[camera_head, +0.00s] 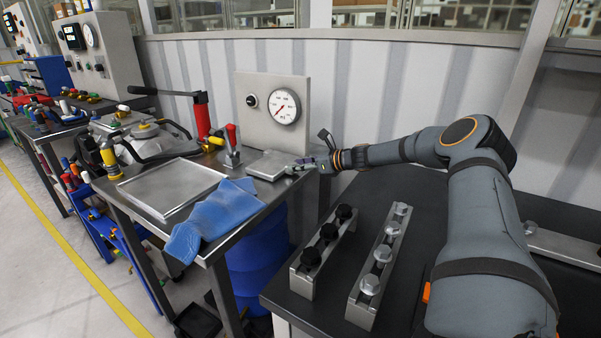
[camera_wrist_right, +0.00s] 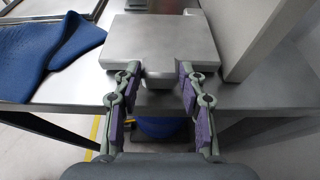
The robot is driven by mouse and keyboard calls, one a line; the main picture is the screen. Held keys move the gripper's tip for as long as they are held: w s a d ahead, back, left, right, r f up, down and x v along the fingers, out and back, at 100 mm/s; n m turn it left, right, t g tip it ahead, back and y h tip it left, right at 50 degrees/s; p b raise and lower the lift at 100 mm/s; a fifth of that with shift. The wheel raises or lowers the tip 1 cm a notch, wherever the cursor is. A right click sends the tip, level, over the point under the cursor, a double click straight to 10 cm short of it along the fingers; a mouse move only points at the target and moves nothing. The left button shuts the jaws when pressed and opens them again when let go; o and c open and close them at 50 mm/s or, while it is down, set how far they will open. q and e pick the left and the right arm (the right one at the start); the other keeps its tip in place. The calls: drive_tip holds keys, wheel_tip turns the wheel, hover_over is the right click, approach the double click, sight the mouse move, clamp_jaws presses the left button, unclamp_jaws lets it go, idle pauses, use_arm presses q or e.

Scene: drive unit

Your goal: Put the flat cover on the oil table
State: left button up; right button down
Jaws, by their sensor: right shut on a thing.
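The flat cover (camera_head: 269,165) is a grey metal square plate at the right end of the oil table (camera_head: 222,252), beside the gauge box. In the right wrist view the cover (camera_wrist_right: 160,42) lies level just ahead of my fingers, over the table top (camera_wrist_right: 75,92). My right gripper (camera_head: 303,165) reaches in from the right. Its two purple-padded fingers (camera_wrist_right: 158,80) are shut on the small tab at the cover's near edge. I cannot tell whether the cover touches the table top. My left gripper is not in view.
A blue cloth (camera_head: 212,215) hangs over the table's front edge, next to a shallow metal tray (camera_head: 170,187). A gauge box (camera_head: 272,112) and a red-handled lever (camera_head: 231,140) stand close behind the cover. Two bolt rails (camera_head: 325,250) (camera_head: 380,262) lie on the dark bench at right.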

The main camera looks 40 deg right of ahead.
drive_tip(key=shift+w+d+f, duration=0.15)
drive_tip(key=shift+d, duration=0.05)
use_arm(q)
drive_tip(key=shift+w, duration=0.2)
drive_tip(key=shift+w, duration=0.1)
use_arm(e)
drive_tip(key=c, duration=0.8)
unclamp_jaws()
drive_tip(key=shift+a, duration=0.1)
drive_tip(key=shift+o, duration=0.2)
